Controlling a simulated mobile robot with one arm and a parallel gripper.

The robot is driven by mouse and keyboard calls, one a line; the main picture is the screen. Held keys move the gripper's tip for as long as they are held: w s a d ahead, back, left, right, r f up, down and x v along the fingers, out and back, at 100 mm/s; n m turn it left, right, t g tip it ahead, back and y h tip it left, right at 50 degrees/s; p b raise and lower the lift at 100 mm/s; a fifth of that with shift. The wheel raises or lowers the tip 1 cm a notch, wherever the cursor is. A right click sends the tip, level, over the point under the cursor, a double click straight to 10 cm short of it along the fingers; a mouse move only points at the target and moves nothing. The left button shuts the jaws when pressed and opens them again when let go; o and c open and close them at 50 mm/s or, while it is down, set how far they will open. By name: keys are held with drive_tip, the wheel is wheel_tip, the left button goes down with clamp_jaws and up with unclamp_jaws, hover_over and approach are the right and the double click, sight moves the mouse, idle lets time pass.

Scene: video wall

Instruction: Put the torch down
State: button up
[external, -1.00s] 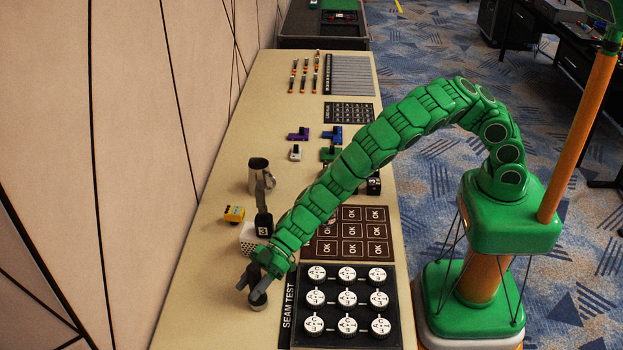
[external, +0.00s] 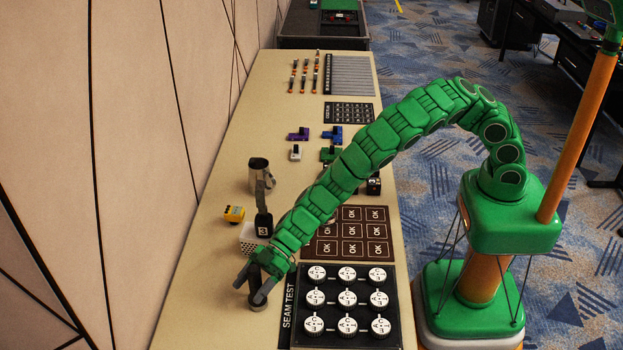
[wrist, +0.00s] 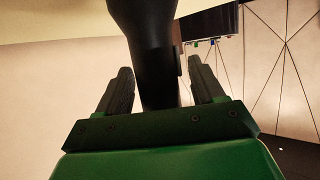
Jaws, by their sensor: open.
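The torch (external: 256,285) is a dark, slim cylinder with a wider end, at the near left part of the table. It looks upright, with its wide end down at the table top. In the wrist view the torch (wrist: 148,35) is black and stands between the two fingers. My gripper (external: 249,293) is open around the torch. In the wrist view my gripper (wrist: 158,66) shows a gap on both sides of the torch. The fingers hide part of the torch in the external view.
A board with several white dials (external: 346,273) lies right of the torch. A white perforated box (external: 249,240), a yellow block (external: 234,213) and a metal jug (external: 258,166) stand farther back. A panel of OK tiles (external: 377,232) lies beyond the dials. Bare table (external: 205,300) is to the left.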

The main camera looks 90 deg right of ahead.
drive_tip(key=shift+s+d+r, duration=0.1)
drive_tip(key=shift+s+d, duration=0.15)
drive_tip(key=shift+d, duration=0.15)
drive_tip(key=shift+s+d+r, duration=0.35)
drive_tip(key=shift+d+r, duration=0.05)
drive_tip(key=shift+d, duration=0.1)
drive_tip(key=shift+v, duration=0.75)
drive_tip(key=v, duration=0.8)
